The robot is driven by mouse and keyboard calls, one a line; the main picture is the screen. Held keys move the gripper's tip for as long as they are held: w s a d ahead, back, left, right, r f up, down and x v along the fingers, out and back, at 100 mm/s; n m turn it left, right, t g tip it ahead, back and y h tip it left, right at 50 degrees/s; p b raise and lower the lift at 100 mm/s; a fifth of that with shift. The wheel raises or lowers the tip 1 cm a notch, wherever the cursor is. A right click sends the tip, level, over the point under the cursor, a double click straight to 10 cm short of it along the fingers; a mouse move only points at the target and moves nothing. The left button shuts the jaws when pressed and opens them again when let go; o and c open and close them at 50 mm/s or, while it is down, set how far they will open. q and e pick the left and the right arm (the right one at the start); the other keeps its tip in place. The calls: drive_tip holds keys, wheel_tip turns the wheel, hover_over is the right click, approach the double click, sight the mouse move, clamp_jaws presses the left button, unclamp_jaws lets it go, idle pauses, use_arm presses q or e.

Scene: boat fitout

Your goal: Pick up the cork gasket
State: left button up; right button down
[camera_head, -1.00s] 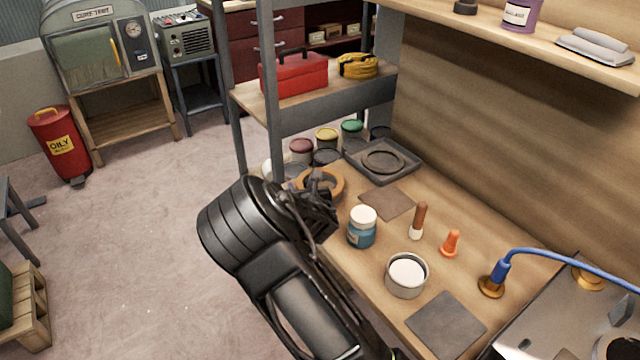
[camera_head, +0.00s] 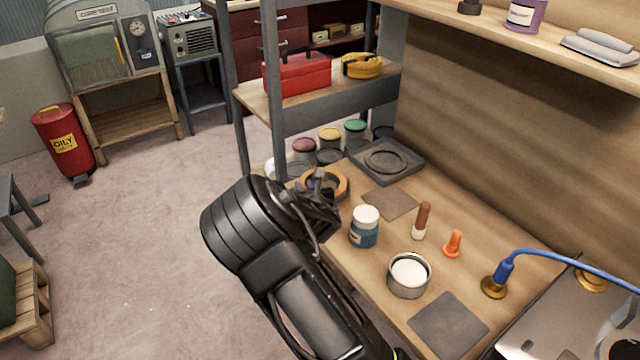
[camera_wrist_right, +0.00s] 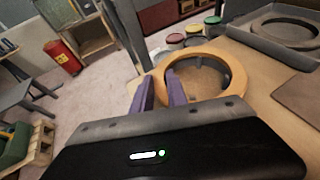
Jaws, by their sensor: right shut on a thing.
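The cork gasket is an orange-brown ring (camera_head: 342,183) at the left edge of the workbench, partly hidden by my right gripper in the head view. It also shows in the right wrist view (camera_wrist_right: 238,75), with its near left rim between the two purple-grey fingers. My right gripper (camera_head: 319,188) is shut on this rim; its fingers also show in the right wrist view (camera_wrist_right: 162,88). I cannot tell whether the ring is clear of the bench top. My left gripper is not in view.
A brown square sheet (camera_head: 390,203), a blue jar (camera_head: 364,232) and a metal cup (camera_head: 408,280) stand to the right. A shelf post (camera_head: 271,90) rises close by.

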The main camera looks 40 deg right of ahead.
drive_tip(key=shift+f, duration=0.1)
wheel_tip(320, 180, up, 10)
drive_tip(key=p, duration=0.1)
idle(0.3)
idle(0.4)
drive_tip(key=s+a+n+y, duration=0.2)
drive_tip(key=s+a, duration=0.2)
drive_tip(key=a, duration=0.7)
drive_tip(key=s+a+n+t+y, duration=0.1)
drive_tip(key=s+a+n+y, duration=0.1)
drive_tip(key=a, duration=1)
drive_tip(key=shift+s+a+f+n+y, duration=0.2)
drive_tip(key=shift+s+n+y, duration=0.2)
drive_tip(key=shift+s+y, duration=0.65)
drive_tip(key=shift+s+h, duration=0.2)
drive_tip(key=shift+h, duration=0.05)
